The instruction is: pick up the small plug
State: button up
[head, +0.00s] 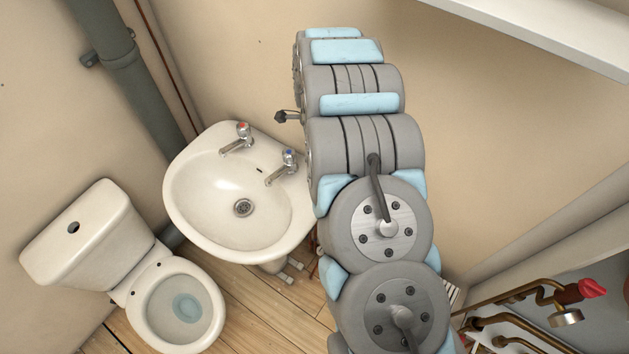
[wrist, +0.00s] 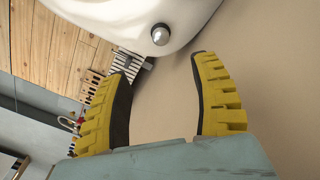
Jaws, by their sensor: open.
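My gripper (wrist: 165,62) is open in the wrist view, its two yellow, dark-padded fingers wide apart with nothing between them. Beyond the fingertips a small round silver piece (wrist: 160,34) shows at the edge of the white basin; I cannot tell whether it is the small plug. In the head view I cannot make out a plug for sure. The white basin (head: 190,205) has a metal drain (head: 243,208) in its bowl. My own arm covers the basin's right side and hides my gripper there.
A toilet (head: 105,230) is at left. Brass pipes with a red handle (head: 592,288) are at lower right. Beige wall (wrist: 270,80) lies close right of my fingers.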

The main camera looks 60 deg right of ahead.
notch_tip(320, 180, down, 6)
jog(key=b, duration=0.5)
jog(key=shift+f, duration=2.6)
jog(key=shift+s+f, duration=0.2)
jog(key=shift+f, duration=2.4)
jog(key=shift+d, duration=0.1)
grip_shut()
